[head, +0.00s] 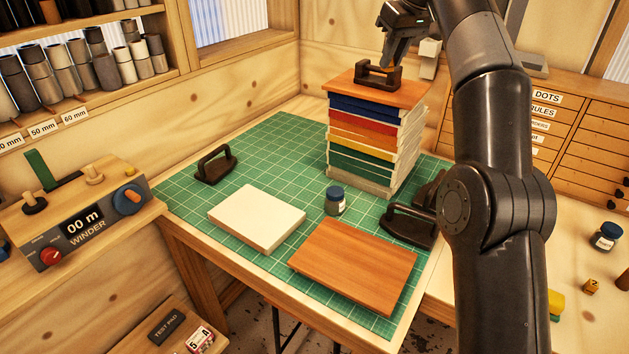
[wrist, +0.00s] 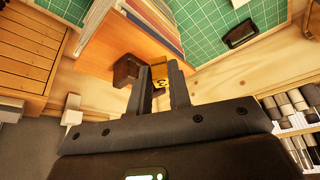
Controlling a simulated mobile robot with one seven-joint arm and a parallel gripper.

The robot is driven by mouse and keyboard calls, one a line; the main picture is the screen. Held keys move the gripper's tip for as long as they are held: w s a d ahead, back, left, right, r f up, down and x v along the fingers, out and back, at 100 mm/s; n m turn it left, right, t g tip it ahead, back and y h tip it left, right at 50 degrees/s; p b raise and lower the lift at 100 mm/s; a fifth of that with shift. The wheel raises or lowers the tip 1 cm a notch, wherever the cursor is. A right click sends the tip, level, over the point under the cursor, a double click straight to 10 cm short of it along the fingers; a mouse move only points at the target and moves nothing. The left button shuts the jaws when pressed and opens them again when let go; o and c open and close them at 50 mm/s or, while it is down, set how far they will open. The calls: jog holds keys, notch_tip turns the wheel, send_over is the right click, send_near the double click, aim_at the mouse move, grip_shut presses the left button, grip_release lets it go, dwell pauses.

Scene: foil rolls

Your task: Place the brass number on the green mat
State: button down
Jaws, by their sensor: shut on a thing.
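My gripper (head: 390,64) is up at the back, over the top of the book stack. In the wrist view my gripper (wrist: 160,80) is shut on a small brass number (wrist: 159,73), a yellowish block with a dark figure on its face. In the head view the held brass number cannot be made out. The green mat (head: 262,150) is a gridded cutting mat covering much of the table; it also shows in the wrist view (wrist: 208,22). A similar small brass block (head: 591,286) sits on the right-hand bench.
A tall book stack (head: 372,140) with a board and a dark handled weight (head: 378,75) stands on the mat. A pale block (head: 257,216), wooden board (head: 354,263), ink jar (head: 335,201) and more weights (head: 216,165) occupy it. Bare mat shows at back left.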

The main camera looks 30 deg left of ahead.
jog(key=s+a+n, duration=0.1)
jog(key=s+a, duration=0.3)
jog(key=a, duration=0.1)
notch_tip(320, 180, down, 26)
jog(key=shift+g, duration=0.3)
jog(key=s+a+f, duration=0.1)
jog(key=a+f, duration=0.1)
jog(key=a, duration=0.1)
jog(key=s+a+f, duration=0.1)
jog(key=a+f, duration=0.1)
jog(key=a, duration=0.2)
jog(key=s+a+f, duration=0.1)
jog(key=a+f, duration=0.2)
jog(key=a, duration=0.1)
jog(key=shift+f, duration=1.95)
jog(key=shift+f, duration=0.2)
jog(key=c, duration=1.3)
grip_release()
jog(key=shift+c, duration=0.2)
